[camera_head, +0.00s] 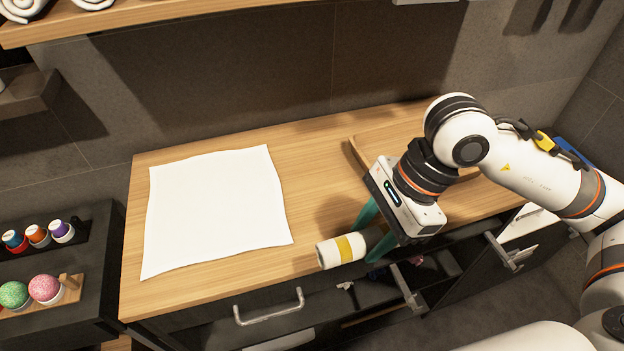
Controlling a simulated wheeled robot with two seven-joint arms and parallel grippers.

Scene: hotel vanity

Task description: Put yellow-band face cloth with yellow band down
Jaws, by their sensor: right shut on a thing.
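The yellow-band face cloth (328,254) is a white roll with a yellow band around it. It lies sideways in my right gripper (373,232), whose teal fingers are shut on its right end. The roll is near the front edge of the wooden counter (300,178). I cannot tell whether it touches the counter or is held above it. My left gripper is not in view.
A white cloth (215,208) lies flat on the counter's left part. A wooden tray (357,152) stands behind my right arm. An open drawer (372,292) is below the front edge. A dark side unit (92,240) holds colored balls and rolled items.

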